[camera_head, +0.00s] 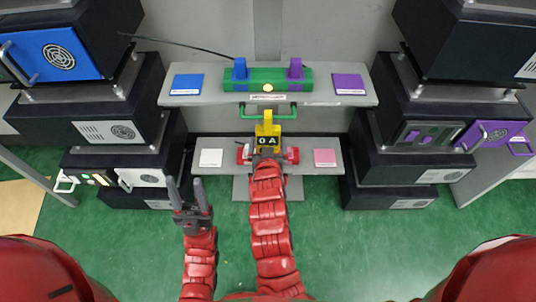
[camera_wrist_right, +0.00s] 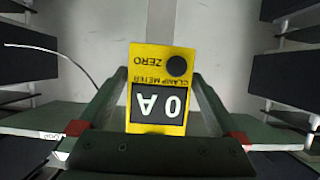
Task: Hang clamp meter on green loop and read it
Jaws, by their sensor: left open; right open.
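The yellow clamp meter (camera_head: 267,130) is upright in front of the shelf, its top overlapping the green loop (camera_head: 291,112) in the head view. Whether its jaw is around the loop cannot be told. Its dark display shows "0 A". In the right wrist view the meter (camera_wrist_right: 157,62) appears upside down, with a round dark ZERO button. My right gripper (camera_wrist_right: 156,85) is open, its fingers on either side of the meter with visible gaps. In the head view my right gripper (camera_head: 267,154) is just below the meter. My left gripper (camera_head: 188,192) is open and empty, lower left.
A green box (camera_head: 267,78) with blue and purple levers stands on the upper grey shelf, between a blue plate (camera_head: 187,84) and a purple plate (camera_head: 348,84). The lower shelf has white (camera_head: 210,157) and pink (camera_head: 325,157) plates. Dark cabinets flank both sides.

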